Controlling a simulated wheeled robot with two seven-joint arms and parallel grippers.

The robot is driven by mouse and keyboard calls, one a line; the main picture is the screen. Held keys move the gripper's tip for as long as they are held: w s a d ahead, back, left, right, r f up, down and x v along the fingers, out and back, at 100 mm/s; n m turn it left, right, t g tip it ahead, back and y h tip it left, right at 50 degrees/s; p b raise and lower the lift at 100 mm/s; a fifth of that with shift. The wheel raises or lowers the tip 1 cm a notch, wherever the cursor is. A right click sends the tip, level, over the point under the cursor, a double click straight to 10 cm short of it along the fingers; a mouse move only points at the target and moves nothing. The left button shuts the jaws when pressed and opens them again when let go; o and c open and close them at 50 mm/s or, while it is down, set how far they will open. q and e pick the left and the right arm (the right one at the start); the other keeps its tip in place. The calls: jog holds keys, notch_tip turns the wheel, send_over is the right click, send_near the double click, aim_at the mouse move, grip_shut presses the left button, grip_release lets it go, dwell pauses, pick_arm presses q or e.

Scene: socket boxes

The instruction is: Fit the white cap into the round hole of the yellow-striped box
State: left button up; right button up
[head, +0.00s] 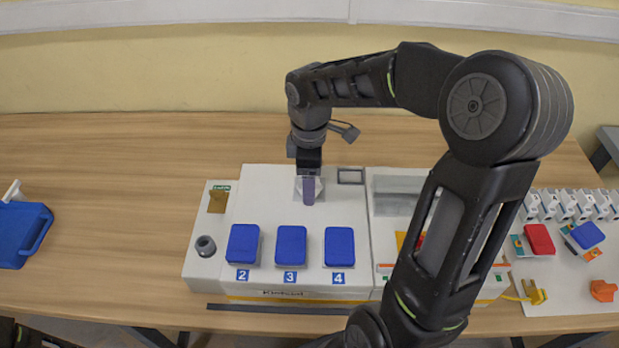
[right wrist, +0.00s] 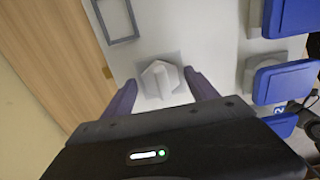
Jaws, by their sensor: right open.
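The yellow-striped box (head: 340,211) is a wide white box on the table with a yellow stripe low on its front. A white faceted cap (right wrist: 160,79) sits on a grey square patch of its top, seemingly upright; whether it is in a hole there I cannot tell. In the head view the cap is mostly hidden by my right gripper (head: 308,198), which points down over it. In the right wrist view the purple fingers of my right gripper (right wrist: 162,88) are apart, one each side of the cap. My left gripper is not in view.
Several blue blocks (head: 291,244) numbered 2, 3, 4 stand in front of the gripper. A rectangular frame (head: 351,176) lies beside it. A blue container (head: 22,234) is far left. A panel with switches (head: 565,205) is at right.

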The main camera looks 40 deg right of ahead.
notch_tip(320, 180, up, 8)
jog(key=shift+f+b, duration=0.15)
jog(key=shift+b, duration=0.3)
notch_tip(320, 180, up, 7)
jog(key=p, duration=0.6)
dwell(0.4)
